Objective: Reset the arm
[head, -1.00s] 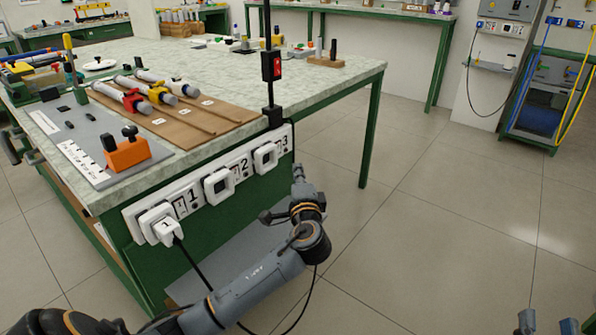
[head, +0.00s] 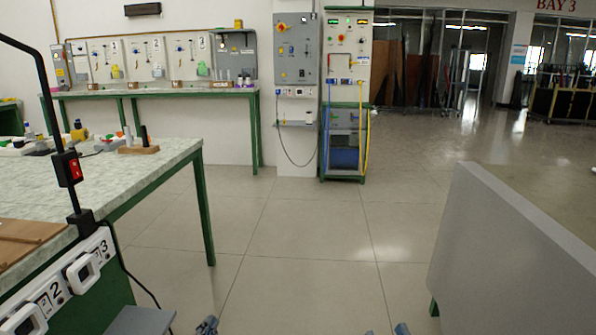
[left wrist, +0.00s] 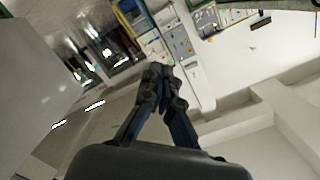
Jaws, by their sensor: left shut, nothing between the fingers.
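My left gripper (head: 207,325) shows only as a small tip at the bottom edge of the head view, right of the workbench's front corner. In the left wrist view its dark fingers (left wrist: 160,85) are shut together with nothing between them, pointing towards the control cabinets. A small part of my right gripper (head: 402,328) shows at the bottom edge of the head view; its jaws cannot be made out. Both grippers appear over open floor, apart from the bench.
The workbench (head: 125,182) stands at left, with numbered sockets (head: 82,272) on its front side and a red-switch post (head: 70,168). A large grey slab (head: 510,250) stands at right. Control cabinets (head: 345,60) are at the back wall. The tiled floor (head: 310,225) between is clear.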

